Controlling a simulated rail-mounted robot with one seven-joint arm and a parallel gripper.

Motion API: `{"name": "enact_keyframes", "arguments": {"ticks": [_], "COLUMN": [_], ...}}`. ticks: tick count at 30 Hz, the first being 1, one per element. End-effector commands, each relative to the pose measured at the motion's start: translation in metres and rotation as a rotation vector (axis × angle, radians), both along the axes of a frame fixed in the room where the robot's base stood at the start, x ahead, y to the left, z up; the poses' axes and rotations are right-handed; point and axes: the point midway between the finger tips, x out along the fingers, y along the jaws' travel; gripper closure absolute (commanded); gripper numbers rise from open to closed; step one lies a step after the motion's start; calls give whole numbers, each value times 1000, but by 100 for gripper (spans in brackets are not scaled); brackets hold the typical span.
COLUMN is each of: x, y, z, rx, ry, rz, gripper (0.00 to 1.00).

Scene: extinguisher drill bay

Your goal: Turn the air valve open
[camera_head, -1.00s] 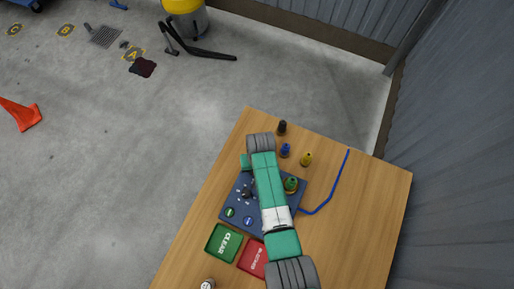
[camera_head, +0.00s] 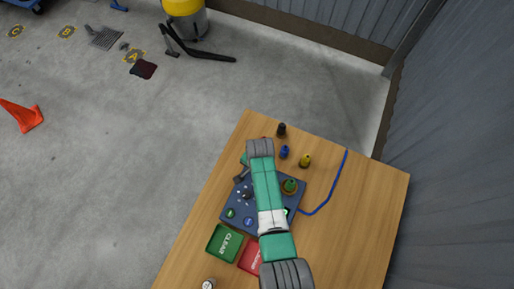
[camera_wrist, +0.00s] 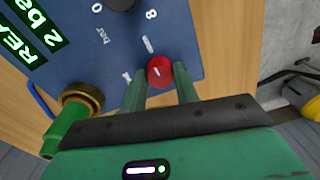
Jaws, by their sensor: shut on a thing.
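The air valve's red round knob (camera_wrist: 160,72) is near the edge of the blue panel (camera_wrist: 180,40) in the wrist view. A white mark shows on its top. My gripper (camera_wrist: 160,88) has its two green fingers on either side of the knob, shut on it. In the head view the blue panel (camera_head: 233,203) lies on the wooden table, and my arm crosses over it. The knob and the fingertips cannot be made out there.
A black dial (camera_head: 247,193) and a green fitting in a brass ring (camera_wrist: 78,103) are on the panel. Black, blue (camera_head: 285,152) and yellow (camera_head: 305,161) bottles stand behind it. Green (camera_head: 222,243) and red (camera_head: 250,258) trays lie in front. A blue hose (camera_head: 335,185) runs right.

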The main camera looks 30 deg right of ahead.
Motion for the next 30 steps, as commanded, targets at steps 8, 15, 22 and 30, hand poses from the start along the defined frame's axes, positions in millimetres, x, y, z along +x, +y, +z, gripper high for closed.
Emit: {"name": "enact_keyframes", "arguments": {"ticks": [8, 15, 22, 30], "x": [1, 0, 0, 0], "y": [0, 0, 0, 0], "z": [1, 1, 1, 0], "rx": [0, 0, 0, -1], "ry": [-1, -1, -1, 0], "rz": [-45, -49, -49, -48], "gripper": [93, 93, 56, 48]}}
